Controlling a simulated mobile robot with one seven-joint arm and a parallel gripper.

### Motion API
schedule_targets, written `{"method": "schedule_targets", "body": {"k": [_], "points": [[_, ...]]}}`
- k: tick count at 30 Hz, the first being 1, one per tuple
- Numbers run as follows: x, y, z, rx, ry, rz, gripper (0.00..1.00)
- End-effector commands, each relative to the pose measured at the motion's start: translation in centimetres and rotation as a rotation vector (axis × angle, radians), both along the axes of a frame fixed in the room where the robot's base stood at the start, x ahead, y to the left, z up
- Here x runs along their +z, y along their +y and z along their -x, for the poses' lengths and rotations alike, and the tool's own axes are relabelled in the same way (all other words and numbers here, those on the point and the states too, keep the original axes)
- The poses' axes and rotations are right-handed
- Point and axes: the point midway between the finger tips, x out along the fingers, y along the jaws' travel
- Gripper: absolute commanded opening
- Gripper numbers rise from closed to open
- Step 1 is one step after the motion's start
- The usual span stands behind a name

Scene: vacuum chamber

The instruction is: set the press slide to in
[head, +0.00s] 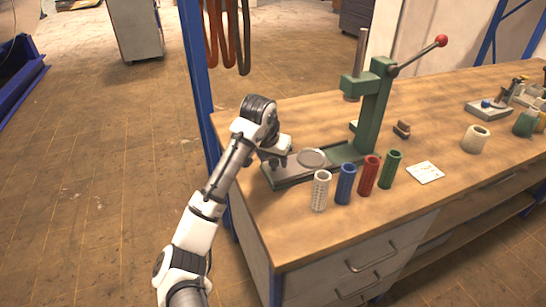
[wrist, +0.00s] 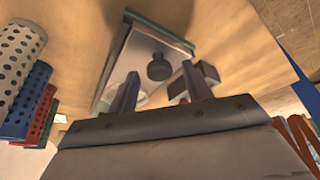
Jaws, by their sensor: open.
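The green arbor press (head: 371,110) stands on the wooden bench, its lever with a red ball raised to the right. Its grey slide (head: 290,176) reaches out from the base towards the left, with a round pale disc (head: 311,158) on it. In the wrist view the slide plate (wrist: 128,50) carries a dark round knob (wrist: 159,67). My gripper (head: 277,160) is over the slide's left end. In the wrist view my gripper (wrist: 160,75) is open, with the knob appearing between its fingers. I cannot tell whether the fingers touch it.
White (head: 320,190), blue (head: 345,184), red (head: 368,176) and green (head: 391,169) perforated cylinders stand close in front of the slide. A white card (head: 425,172) and a beige cup (head: 475,139) lie farther right. A blue post (head: 196,80) rises behind my arm.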

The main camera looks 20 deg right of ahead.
Motion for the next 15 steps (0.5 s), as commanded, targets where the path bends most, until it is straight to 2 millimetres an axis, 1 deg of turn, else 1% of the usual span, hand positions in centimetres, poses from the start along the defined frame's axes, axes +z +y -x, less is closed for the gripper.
{"method": "schedule_targets", "body": {"k": [8, 11, 15], "points": [[-0.23, -0.06, -0.06, 0.0, -0.001, 0.001, 0.49], [-0.22, -0.05, -0.06, 0.0, -0.001, 0.001, 0.39], [-0.2, -0.06, -0.05, 0.0, -0.001, 0.001, 0.21]]}}
